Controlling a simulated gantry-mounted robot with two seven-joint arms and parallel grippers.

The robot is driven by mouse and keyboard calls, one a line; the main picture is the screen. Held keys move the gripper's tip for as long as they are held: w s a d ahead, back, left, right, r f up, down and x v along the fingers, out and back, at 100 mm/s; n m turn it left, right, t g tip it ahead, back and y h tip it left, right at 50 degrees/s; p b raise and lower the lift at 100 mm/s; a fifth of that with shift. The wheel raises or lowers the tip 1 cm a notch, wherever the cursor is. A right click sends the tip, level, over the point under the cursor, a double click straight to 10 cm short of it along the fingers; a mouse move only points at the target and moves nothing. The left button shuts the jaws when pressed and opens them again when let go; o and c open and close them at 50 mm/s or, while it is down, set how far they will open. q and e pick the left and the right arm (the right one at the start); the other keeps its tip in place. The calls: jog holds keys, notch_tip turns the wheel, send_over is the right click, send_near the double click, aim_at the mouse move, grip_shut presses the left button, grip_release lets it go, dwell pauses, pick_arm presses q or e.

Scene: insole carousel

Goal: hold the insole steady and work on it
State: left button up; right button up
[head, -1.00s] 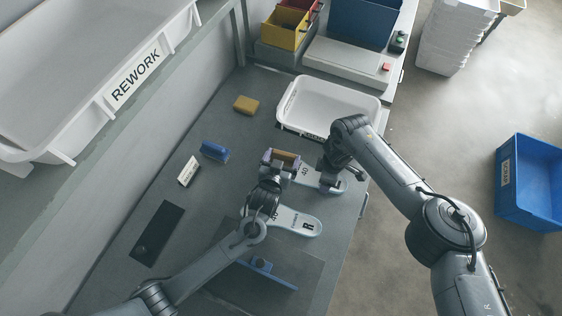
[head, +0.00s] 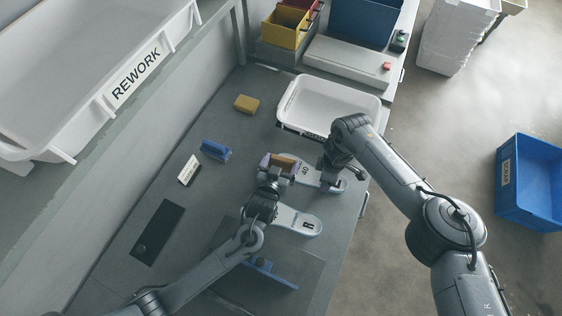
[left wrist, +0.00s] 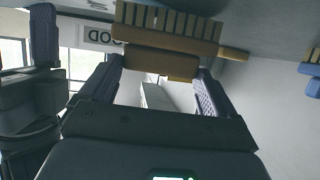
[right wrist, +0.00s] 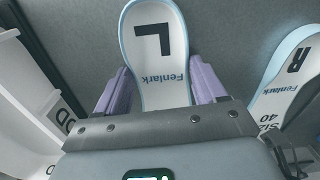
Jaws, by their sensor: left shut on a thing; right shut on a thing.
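The left insole, white with a pale blue rim and a black L (right wrist: 155,42), fills the middle of the right wrist view. In the head view it lies on the bench (head: 300,172), partly hidden by my grippers. My right gripper (head: 328,172) is shut on it, one purple finger on each side. My left gripper (head: 279,165) is shut on a wooden brush (left wrist: 165,60) with tan bristles, held over the insole's left end. I cannot tell whether the bristles touch the insole. The right insole (head: 297,219), marked R, lies beside it, nearer me.
A white GOOD tray (head: 330,108) stands just behind the insoles. A yellow sponge (head: 246,104), blue brush (head: 215,151), label card (head: 188,170) and dark mat (head: 157,232) lie left. A blue fixture (head: 268,272) is in front. The REWORK tray (head: 100,60) overhangs the back left.

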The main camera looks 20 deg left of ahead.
pick_arm(q)
notch_tip(320, 180, up, 7)
dwell(0.8)
pick_arm(e)
jog(key=o, duration=1.1)
pick_arm(q)
jog(key=shift+r, duration=0.1)
pick_arm(e)
notch_tip(320, 180, up, 12)
